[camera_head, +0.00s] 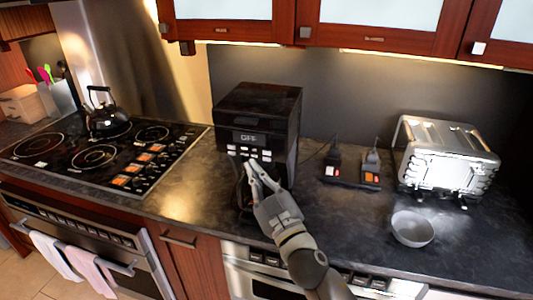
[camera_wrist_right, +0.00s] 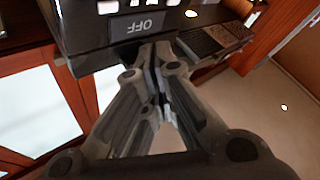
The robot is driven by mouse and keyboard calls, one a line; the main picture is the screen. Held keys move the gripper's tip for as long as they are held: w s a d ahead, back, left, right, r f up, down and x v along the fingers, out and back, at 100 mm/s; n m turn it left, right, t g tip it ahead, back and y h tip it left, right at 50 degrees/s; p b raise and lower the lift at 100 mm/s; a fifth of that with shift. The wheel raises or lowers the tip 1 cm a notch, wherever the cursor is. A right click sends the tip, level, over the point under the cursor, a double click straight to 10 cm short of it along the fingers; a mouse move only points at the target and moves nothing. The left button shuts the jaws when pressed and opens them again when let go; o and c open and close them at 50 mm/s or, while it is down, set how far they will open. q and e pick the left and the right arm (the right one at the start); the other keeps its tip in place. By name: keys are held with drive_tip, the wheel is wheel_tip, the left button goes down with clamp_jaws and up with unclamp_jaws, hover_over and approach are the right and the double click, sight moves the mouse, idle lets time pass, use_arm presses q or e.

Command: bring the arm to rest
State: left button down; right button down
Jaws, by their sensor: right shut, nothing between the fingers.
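My right arm comes in from the bottom of the head view. Its gripper (camera_head: 259,178) is in front of the black coffee machine (camera_head: 258,107), just below the machine's row of light buttons. The fingers are shut with nothing between them. In the right wrist view the fingertips (camera_wrist_right: 154,55) meet just below the machine's OFF display (camera_wrist_right: 143,25). I cannot tell whether they touch the machine. My left gripper is in neither view.
A grey bowl (camera_head: 412,229) and a silver toaster (camera_head: 446,160) stand on the dark counter at right. A power strip (camera_head: 350,177) with plugs lies between machine and toaster. A stove (camera_head: 100,150) with a black kettle (camera_head: 107,116) is at left. Cabinets (camera_head: 385,25) hang above.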

idle(0.3)
drive_tip(key=s+d+f+m+g+h, duration=0.3)
drive_tip(key=s+d+f+m+h, duration=0.15)
drive_tip(key=d+f, duration=0.4)
drive_tip(key=s+d+f+m+g+h, duration=0.3)
drive_tip(key=s+d+f+m+h, duration=0.15)
drive_tip(key=d+f, duration=0.4)
drive_tip(key=s+d+f+g, duration=0.2)
drive_tip(key=s+f+g, duration=0.35)
drive_tip(key=s, duration=0.65)
drive_tip(key=s+d+f+g, duration=0.2)
drive_tip(key=s+f+g, duration=0.35)
drive_tip(key=s, duration=0.75)
drive_tip(key=s+f+b+x, duration=0.1)
drive_tip(key=s+x, duration=0.2)
drive_tip(key=x, duration=1.1)
drive_tip(key=s+x, duration=0.3)
drive_tip(key=x, duration=1.1)
drive_tip(key=s+d+f+g+b, duration=0.1)
drive_tip(key=s+d+f, duration=0.1)
drive_tip(key=s+f, duration=1.5)
drive_tip(key=shift+d+n, duration=0.35)
drive_tip(key=shift+n, duration=0.05)
